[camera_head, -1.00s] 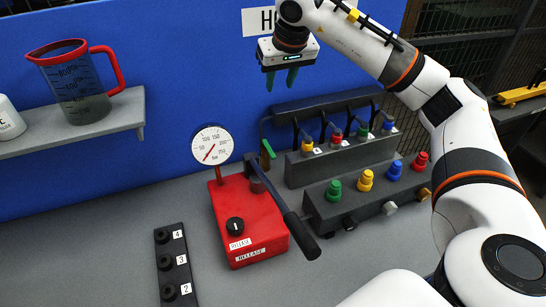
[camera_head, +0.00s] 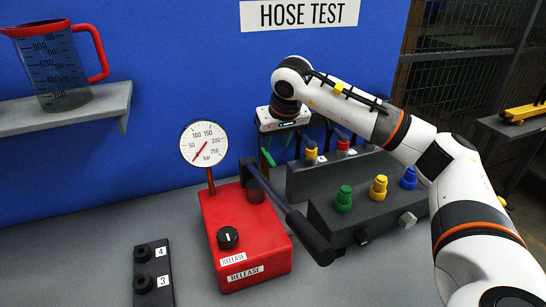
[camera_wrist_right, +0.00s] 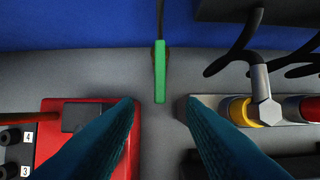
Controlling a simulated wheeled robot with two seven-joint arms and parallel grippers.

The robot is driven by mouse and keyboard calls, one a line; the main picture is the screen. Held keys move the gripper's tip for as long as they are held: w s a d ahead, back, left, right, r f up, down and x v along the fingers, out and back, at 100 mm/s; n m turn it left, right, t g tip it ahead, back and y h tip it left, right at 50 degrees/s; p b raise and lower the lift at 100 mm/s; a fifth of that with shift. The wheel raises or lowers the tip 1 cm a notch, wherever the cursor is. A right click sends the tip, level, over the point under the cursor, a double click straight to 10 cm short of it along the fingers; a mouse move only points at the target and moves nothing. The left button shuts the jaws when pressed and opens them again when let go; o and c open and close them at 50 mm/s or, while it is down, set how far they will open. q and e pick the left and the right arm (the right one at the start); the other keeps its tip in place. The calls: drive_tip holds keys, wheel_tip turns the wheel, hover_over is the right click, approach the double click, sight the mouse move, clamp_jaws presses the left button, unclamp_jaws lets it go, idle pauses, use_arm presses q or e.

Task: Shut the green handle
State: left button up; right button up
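The green handle (camera_wrist_right: 160,72) is a narrow bar on a thin dark line, with grey surface around its lower part. In the head view the green handle (camera_head: 268,157) is small, behind the red pump, and partly confused with the fingers. My right gripper (camera_wrist_right: 158,104) is open and empty. In the wrist view the handle lies just ahead of the gap between its two teal fingertips, with clear space on both sides. In the head view my right gripper (camera_head: 278,146) hangs fingers down over the handle. My left gripper is not in view.
The red pump (camera_head: 245,240) with a gauge (camera_head: 204,143) and a black lever (camera_head: 300,226) stands close left and in front. A grey block (camera_head: 340,175) with coloured fittings is close right. The blue wall (camera_head: 150,165) is behind. A jug (camera_head: 55,65) stands on a shelf.

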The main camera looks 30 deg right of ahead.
sight(271, 161)
drive_tip(key=x, duration=0.7)
clamp_jaws()
drive_tip(key=shift+w, duration=0.1)
